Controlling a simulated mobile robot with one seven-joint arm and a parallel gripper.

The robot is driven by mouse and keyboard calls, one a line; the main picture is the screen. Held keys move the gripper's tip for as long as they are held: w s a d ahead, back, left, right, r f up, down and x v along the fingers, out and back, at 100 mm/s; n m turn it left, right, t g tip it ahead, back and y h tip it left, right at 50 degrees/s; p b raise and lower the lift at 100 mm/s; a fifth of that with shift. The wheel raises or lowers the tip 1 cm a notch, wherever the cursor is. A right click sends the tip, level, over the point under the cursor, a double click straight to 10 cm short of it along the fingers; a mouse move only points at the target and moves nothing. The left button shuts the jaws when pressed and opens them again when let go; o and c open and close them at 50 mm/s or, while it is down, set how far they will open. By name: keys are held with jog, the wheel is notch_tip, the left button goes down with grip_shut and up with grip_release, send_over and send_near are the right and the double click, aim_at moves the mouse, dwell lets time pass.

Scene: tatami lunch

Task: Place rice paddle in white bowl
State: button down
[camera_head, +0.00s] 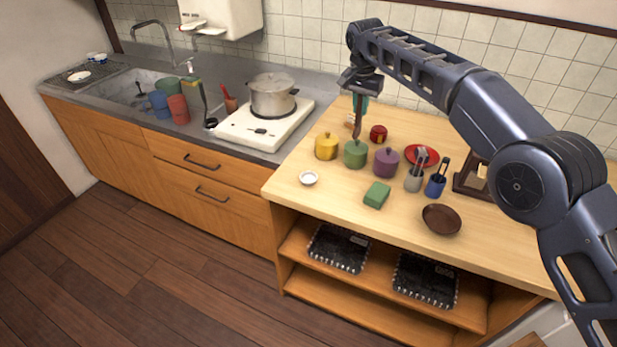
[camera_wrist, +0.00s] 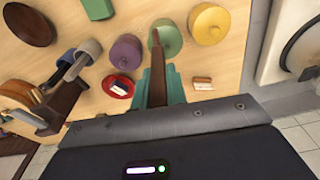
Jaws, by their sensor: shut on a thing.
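The white bowl (camera_head: 308,179) is small and sits near the table's front left corner. It does not show in the wrist view. My gripper (camera_head: 361,100) is shut on the brown rice paddle (camera_head: 357,122), which hangs down from the teal fingertips. In the wrist view the paddle (camera_wrist: 156,48) points away from the fingers (camera_wrist: 162,82) over the green pot. The paddle's lower end is just above or by the green pot's lid; I cannot tell if they touch. The paddle is to the right of and behind the white bowl.
A yellow pot (camera_head: 326,146), green pot (camera_head: 355,155) and purple pot (camera_head: 387,162) stand in a row behind the bowl. A green block (camera_head: 376,195) and brown bowl (camera_head: 441,219) lie to the right. The wooden tabletop (camera_head: 335,197) is clear around the white bowl.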

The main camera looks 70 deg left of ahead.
jog(key=s+f+n, duration=0.1)
jog(key=s+f, duration=0.1)
jog(key=s, duration=0.6)
jog(key=s+f, duration=0.3)
jog(key=s, duration=0.5)
notch_tip(320, 180, down, 8)
jog(key=shift+s+r, duration=0.15)
jog(key=shift+s, duration=0.05)
jog(key=shift+d, duration=0.1)
jog(key=c, duration=1.4)
grip_release()
notch_tip(320, 180, up, 12)
jog(key=s+d, duration=0.1)
